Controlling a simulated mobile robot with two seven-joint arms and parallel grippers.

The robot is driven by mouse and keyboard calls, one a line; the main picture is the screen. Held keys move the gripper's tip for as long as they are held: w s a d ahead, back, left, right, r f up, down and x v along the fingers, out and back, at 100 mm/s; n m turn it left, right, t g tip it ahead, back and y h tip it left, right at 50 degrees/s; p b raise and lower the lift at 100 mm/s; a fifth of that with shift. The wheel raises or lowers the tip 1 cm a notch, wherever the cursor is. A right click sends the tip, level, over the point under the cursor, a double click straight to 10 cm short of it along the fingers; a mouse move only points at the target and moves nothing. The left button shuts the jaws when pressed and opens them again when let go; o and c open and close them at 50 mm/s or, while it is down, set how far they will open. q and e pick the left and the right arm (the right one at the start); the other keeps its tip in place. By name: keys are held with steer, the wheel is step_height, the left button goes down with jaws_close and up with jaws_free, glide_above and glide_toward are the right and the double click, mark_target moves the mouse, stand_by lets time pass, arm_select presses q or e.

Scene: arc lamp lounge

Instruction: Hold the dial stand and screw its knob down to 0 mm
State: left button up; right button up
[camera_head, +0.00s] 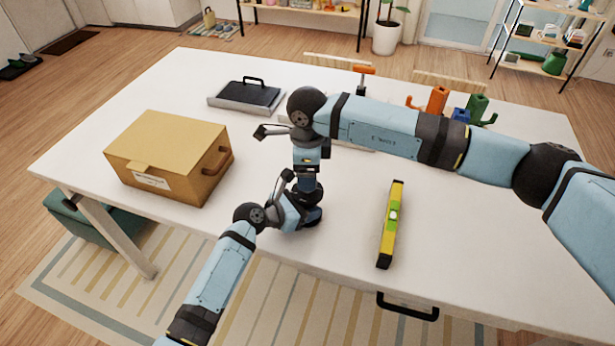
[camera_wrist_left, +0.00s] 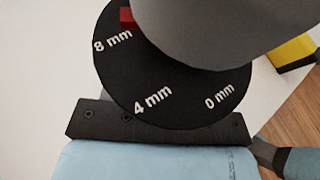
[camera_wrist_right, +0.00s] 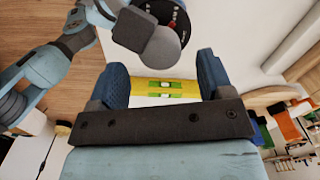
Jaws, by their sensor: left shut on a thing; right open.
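The dial stand shows close up in the left wrist view as a black disc (camera_wrist_left: 150,75) with white 8 mm, 4 mm and 0 mm marks. A red mark (camera_wrist_left: 127,15) sits just above the 8 mm end. A large grey rounded shape covers the disc's upper right. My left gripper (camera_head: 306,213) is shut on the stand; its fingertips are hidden. My right gripper (camera_head: 308,183) is open above the left one, its blue fingers (camera_wrist_right: 163,78) apart and empty. The dial (camera_wrist_right: 178,18) is at the top of the right wrist view, outside those fingers.
A yellow level (camera_head: 391,225) lies right of my grippers on the white table (camera_head: 350,255). A tan box (camera_head: 165,150) stands left, with a dark handled plate (camera_head: 250,93) behind it. Colourful cactus-shaped pieces (camera_head: 437,100) stand at the back right.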

steer(key=shift+f, duration=1.55)
steer(key=shift+c, duration=0.3)
steer(key=c, duration=0.9)
steer(key=shift+n, duration=0.3)
steer(key=n, duration=0.3)
steer(key=shift+r+n, duration=0.1)
steer(key=shift+n, duration=1.8)
steer(key=shift+a, duration=0.1)
